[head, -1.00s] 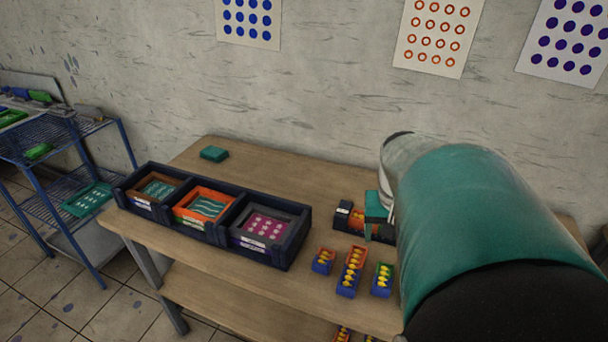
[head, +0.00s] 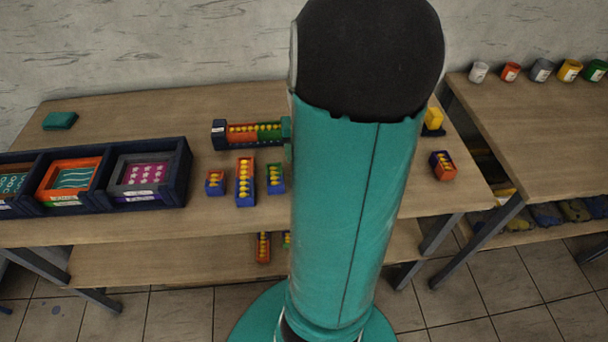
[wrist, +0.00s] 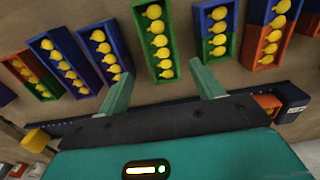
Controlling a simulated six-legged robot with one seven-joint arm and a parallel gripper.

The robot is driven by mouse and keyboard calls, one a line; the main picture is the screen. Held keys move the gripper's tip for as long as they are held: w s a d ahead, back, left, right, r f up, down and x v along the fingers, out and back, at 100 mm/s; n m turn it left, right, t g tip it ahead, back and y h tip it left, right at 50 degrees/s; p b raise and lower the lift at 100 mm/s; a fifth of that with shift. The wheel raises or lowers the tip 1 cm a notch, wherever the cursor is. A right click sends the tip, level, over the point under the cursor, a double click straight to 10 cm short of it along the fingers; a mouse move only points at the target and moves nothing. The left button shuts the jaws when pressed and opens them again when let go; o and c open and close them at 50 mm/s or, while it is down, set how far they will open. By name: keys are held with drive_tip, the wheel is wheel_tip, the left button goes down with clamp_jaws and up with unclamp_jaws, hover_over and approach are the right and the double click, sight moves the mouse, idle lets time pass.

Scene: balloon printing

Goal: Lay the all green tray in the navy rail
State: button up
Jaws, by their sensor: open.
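In the wrist view an all green tray (wrist: 153,42) holds a row of yellow balloons and lies on the table, just beyond and between my fingertips. My gripper (wrist: 157,80) is open, with nothing between its fingers. The navy rail (wrist: 292,103) runs across behind the fingers, mostly hidden by my gripper, with an orange tray section near its end block. In the head view the navy rail (head: 218,133) holds orange and green sections with yellow balloons. My arm hides its right part. The all green tray and my fingertips cannot be made out there.
Small trays (head: 245,182) stand in front of the rail. A navy rack of frames (head: 180,180) is at left. A yellow block (head: 433,118) is at right.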

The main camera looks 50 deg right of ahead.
wheel_tip(320, 180, down, 6)
drive_tip(key=shift+w+a+r, duration=0.1)
drive_tip(key=shift+a+r, duration=0.05)
drive_tip(key=c, duration=1.2)
drive_tip(key=shift+o, duration=0.2)
drive_tip(key=shift+r, duration=0.2)
